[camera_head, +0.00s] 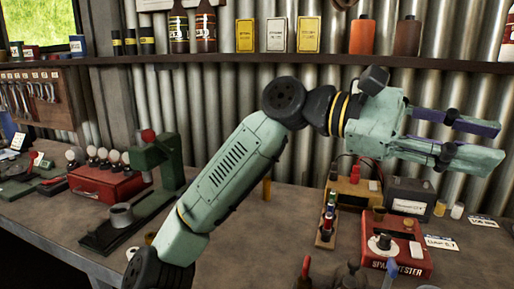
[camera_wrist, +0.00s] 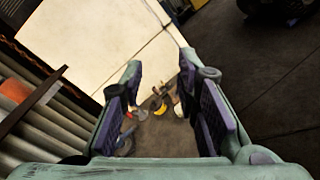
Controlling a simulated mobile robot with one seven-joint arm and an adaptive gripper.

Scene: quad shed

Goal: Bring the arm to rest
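My gripper (camera_head: 484,142) is in the head view at the right, at the end of my raised green arm. Its two dark-padded fingers point right and stand apart, with nothing between them. In the wrist view my gripper (camera_wrist: 164,95) shows both fingers spread wide and empty. My gripper is held above the right part of the workbench (camera_head: 240,235), in front of the corrugated wall and below the shelf. My arm hides part of the bench behind it.
A shelf (camera_head: 330,62) with bottles and boxes runs along the wall. Below my gripper are a red spark tester (camera_head: 400,262) and a dark battery (camera_head: 410,193). A green press (camera_head: 160,165) and a red box with bulbs (camera_head: 105,187) stand left. The bench's middle is mostly clear.

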